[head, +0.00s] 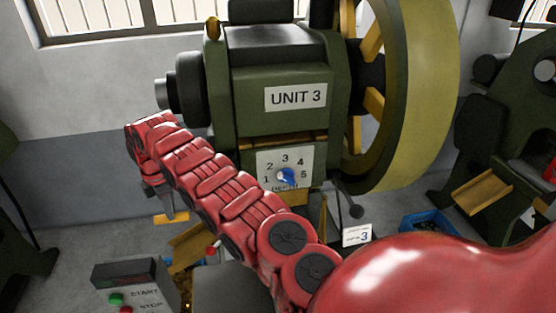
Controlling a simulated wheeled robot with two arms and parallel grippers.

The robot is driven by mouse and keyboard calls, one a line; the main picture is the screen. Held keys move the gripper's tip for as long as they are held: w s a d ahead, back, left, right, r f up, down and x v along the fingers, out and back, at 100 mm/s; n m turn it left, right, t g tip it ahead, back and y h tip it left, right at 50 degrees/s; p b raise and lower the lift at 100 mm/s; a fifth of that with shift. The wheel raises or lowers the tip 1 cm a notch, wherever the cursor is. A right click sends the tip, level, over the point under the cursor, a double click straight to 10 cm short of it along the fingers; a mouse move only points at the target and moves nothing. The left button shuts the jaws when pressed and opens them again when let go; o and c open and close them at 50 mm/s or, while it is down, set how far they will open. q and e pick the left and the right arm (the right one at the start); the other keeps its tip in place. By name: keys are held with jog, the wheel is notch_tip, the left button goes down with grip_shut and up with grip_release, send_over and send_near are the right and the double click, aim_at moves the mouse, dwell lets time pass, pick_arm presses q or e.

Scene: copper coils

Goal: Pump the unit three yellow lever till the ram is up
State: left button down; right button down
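The green Unit 3 machine (240,120) fills the middle of the head view, with a "UNIT 3" plate (295,97) on its front. My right arm reaches across its lower front from the lower right. My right gripper (165,204) is left of the machine and points down. Its fingers are small and partly hidden, so its opening is unclear. A short yellow piece (171,218) shows just below the fingertips; I cannot tell whether it is the lever or whether the gripper touches it. The ram cannot be made out. My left gripper is out of view.
A numbered dial (286,176) with a blue pointer is on the machine front. A large yellow-rimmed flywheel (425,95) stands at its right. A START/STOP box (135,290) is at lower left. A blue crate (430,222) lies at right. Floor shows at left.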

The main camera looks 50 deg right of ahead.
jog(key=shift+a+f, duration=0.1)
jog(key=shift+f, duration=0.7)
jog(key=s+a+r, duration=0.1)
jog(key=s+r, duration=0.1)
jog(key=r, duration=0.4)
jog(key=s+a+r, duration=0.2)
jog(key=r, duration=0.4)
jog(key=shift+b, duration=0.35)
jog(key=shift+s, duration=0.1)
